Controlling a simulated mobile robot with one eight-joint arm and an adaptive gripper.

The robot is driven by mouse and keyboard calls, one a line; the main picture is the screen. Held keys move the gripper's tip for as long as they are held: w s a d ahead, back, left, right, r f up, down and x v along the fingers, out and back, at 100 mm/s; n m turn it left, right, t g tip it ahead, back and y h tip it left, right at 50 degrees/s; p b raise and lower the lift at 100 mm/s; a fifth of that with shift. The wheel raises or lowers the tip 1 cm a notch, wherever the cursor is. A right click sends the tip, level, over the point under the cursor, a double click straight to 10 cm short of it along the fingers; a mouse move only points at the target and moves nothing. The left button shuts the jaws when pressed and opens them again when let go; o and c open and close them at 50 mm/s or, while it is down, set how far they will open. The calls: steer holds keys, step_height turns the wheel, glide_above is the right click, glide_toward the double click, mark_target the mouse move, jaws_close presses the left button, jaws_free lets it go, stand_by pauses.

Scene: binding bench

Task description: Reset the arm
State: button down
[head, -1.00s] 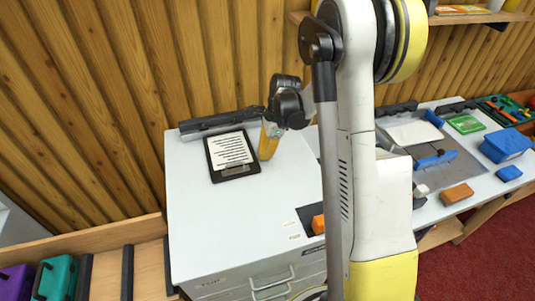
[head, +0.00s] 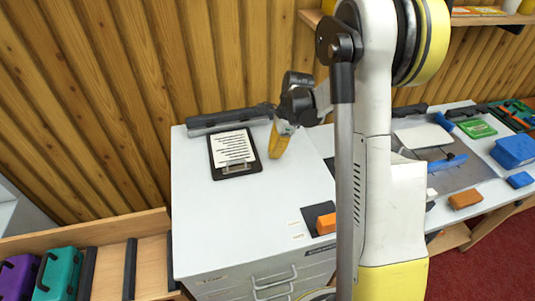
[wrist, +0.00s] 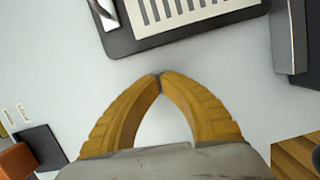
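My gripper (head: 279,144) is over the white cabinet top, just right of a black clipboard with a printed sheet. In the wrist view the two yellow fingers of my gripper (wrist: 160,78) meet at the tips, with nothing between them. The gap behind the tips shows only the white top. My arm rises on the right of the head view and hides part of the bench behind it.
The clipboard (head: 234,154) lies near the back of the cabinet top (head: 240,210). An orange block (head: 326,223) sits on a dark patch at the front right. A blue box (head: 514,151) and a brown block (head: 465,199) are on the right bench. A teal case (head: 58,274) stands at lower left.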

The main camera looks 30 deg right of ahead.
steer(key=p+v, duration=0.3)
steer(key=v, duration=0.7)
steer(key=shift+s+d, duration=0.15)
steer(key=shift+d, duration=0.15)
steer(key=s+a+r+n+t+h+b, duration=0.2)
steer(key=s+a+r+n+t+b, duration=0.1)
steer(key=s+a+r+n, duration=0.55)
steer(key=s+a+f+n+t+b, duration=0.3)
steer(key=s+a+n, duration=0.3)
steer(key=s+n, duration=0.5)
steer(key=shift+s+a+f+n+h, duration=0.15)
steer(key=shift+s+f+n+h, duration=0.25)
steer(key=shift+n, duration=0.55)
